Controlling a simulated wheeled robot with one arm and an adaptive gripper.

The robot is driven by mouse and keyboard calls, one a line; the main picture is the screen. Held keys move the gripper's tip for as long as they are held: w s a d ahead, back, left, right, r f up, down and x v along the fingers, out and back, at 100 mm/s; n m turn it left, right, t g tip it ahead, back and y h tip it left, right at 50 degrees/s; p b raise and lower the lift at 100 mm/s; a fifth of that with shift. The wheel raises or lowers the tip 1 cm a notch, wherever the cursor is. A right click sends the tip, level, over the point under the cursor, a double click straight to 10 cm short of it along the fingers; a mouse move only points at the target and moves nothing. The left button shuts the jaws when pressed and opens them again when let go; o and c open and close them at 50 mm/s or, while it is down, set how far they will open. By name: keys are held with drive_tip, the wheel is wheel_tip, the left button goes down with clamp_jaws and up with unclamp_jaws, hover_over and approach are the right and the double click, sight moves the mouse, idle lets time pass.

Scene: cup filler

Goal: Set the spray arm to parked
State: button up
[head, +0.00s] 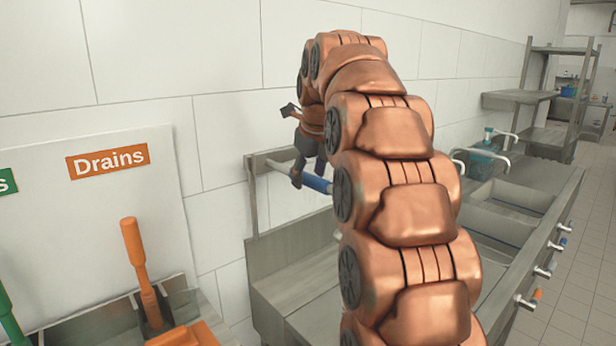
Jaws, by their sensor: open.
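A metal bar with a blue sleeve (317,184), which looks like the spray arm, sticks out near the top of the steel sink unit's back panel. It points right and slightly down, and its right end is hidden behind my copper arm. My gripper (292,146) is open at the bar. One dark finger stands up to the left above the bar, and the other reaches down at the left end of the blue sleeve. I cannot tell whether the fingers touch the bar.
Steel sinks (510,207) with several taps run along the right. A blue-green bottle (484,160) stands behind them, and steel shelves (520,97) are farther back. At left are a "Drains" sign (107,160) and an orange-handled tool (141,262) in a steel holder. The tiled floor at right is clear.

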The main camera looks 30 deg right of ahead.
drive_tip(key=v, duration=0.6)
drive_tip(key=shift+r, duration=0.25)
drive_tip(key=shift+s+a, duration=0.15)
idle(0.3)
drive_tip(key=s+a+f+n+g+y, duration=0.1)
drive_tip(key=s+a+f+n+g, duration=0.2)
drive_tip(key=s+a+f+n, duration=1.3)
drive_tip(key=s+a+f+n+g, duration=0.1)
drive_tip(key=s+a+f+n, duration=0.1)
drive_tip(key=s+f+n, duration=0.6)
drive_tip(key=s+a+f+n+g, duration=0.2)
drive_tip(key=s+f+n, duration=0.6)
drive_tip(key=s+n, duration=0.2)
drive_tip(key=shift+g, duration=0.3)
drive_tip(key=shift+f, duration=0.1)
